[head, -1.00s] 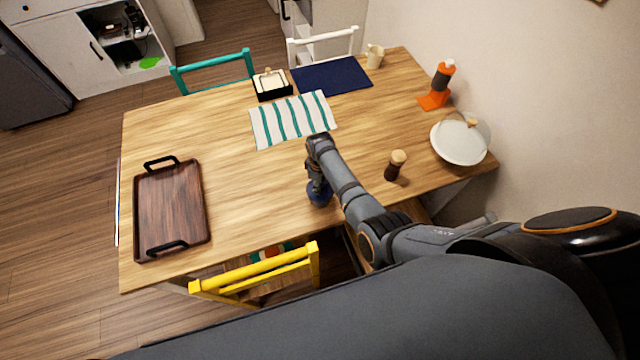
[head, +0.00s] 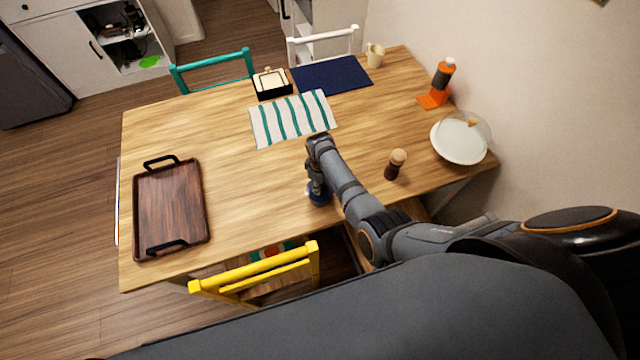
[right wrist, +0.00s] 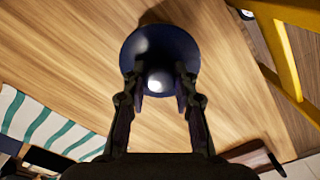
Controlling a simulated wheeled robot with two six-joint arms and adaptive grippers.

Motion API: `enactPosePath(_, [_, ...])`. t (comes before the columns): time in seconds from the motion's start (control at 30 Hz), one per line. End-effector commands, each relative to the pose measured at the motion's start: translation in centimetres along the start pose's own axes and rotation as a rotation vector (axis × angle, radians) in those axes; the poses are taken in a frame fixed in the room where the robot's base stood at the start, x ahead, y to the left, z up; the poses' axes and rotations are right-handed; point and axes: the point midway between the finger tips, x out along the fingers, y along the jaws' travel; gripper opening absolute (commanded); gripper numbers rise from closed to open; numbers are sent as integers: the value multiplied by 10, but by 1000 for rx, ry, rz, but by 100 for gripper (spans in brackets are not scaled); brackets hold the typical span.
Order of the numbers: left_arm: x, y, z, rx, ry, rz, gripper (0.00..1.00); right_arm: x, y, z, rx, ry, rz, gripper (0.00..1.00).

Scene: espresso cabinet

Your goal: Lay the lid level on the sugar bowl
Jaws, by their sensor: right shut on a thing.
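The dark blue round lid (right wrist: 160,45) shows in the right wrist view with a pale knob (right wrist: 160,82) between my fingertips. My right gripper (right wrist: 162,90) is shut on the lid by this knob. In the head view my right gripper (head: 318,190) points down near the table's front edge, with blue (head: 320,200) at its fingertips. I cannot make out the sugar bowl separately from the lid, nor tell whether they touch. My left gripper is not in view.
A brown tray (head: 172,210) lies at left, a striped cloth (head: 292,119) behind, a dark shaker (head: 395,165) at right. A yellow chair (head: 262,268) stands at the front edge.

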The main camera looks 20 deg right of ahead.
Motion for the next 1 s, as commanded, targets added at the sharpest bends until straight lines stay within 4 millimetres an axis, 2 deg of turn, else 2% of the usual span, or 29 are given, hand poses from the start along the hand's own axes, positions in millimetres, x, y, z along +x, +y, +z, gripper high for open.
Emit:
enactPosePath(0.43, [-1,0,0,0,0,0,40,3,0,0,0,-1,-1,0])
enactPosePath(0.47, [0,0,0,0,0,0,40,3,0,0,0,-1,-1,29])
enactPosePath(0.6, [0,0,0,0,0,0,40,3,0,0,0,-1,-1,48])
enactPosePath(0.67, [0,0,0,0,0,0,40,3,0,0,0,-1,-1,54])
enactPosePath(0.87, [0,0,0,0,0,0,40,3,0,0,0,0,0,54])
enactPosePath(1.0, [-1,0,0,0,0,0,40,3,0,0,0,0,0,72])
